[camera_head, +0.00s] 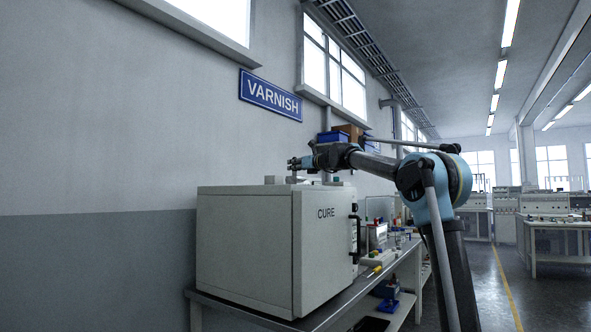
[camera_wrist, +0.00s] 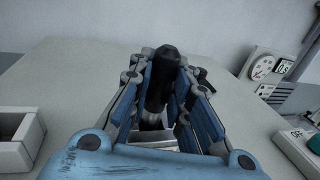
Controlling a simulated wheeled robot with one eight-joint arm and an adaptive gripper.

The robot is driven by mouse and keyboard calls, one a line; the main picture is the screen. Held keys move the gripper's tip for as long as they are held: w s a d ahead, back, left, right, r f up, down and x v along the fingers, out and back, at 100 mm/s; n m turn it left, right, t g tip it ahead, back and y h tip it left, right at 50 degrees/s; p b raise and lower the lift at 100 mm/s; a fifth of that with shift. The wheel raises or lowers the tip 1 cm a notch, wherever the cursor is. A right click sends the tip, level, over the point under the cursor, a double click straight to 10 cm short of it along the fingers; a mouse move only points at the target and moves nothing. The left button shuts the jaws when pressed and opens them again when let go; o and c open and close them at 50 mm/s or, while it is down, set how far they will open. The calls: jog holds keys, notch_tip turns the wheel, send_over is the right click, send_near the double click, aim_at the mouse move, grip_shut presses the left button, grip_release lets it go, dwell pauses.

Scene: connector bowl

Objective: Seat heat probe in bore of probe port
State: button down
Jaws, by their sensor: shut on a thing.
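My gripper (camera_wrist: 166,68) is shut on a black, rounded rod, the heat probe (camera_wrist: 160,85), which stands between the blue finger pads in the wrist view. Its lower end is partly hidden among the fingers, near a pale metallic part that I cannot identify. In the head view my gripper (camera_head: 294,163) is above the top of the grey CURE oven (camera_head: 245,240); the probe is too small to make out there. The probe port and its bore cannot be clearly made out; whether the probe touches the port cannot be told.
A pale block with a dark recess (camera_wrist: 12,126) stands left on the oven top. At right are a round gauge (camera_wrist: 262,68) and a box with a green part (camera_wrist: 314,143). The oven top between is mostly clear. A cluttered bench (camera_head: 405,255) extends beyond the oven.

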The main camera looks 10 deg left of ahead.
jog(key=shift+f, duration=0.7)
jog(key=c, duration=1.4)
grip_release()
jog(key=v, duration=1.2)
jog(key=shift+d, duration=0.1)
jog(key=shift+w, duration=0.1)
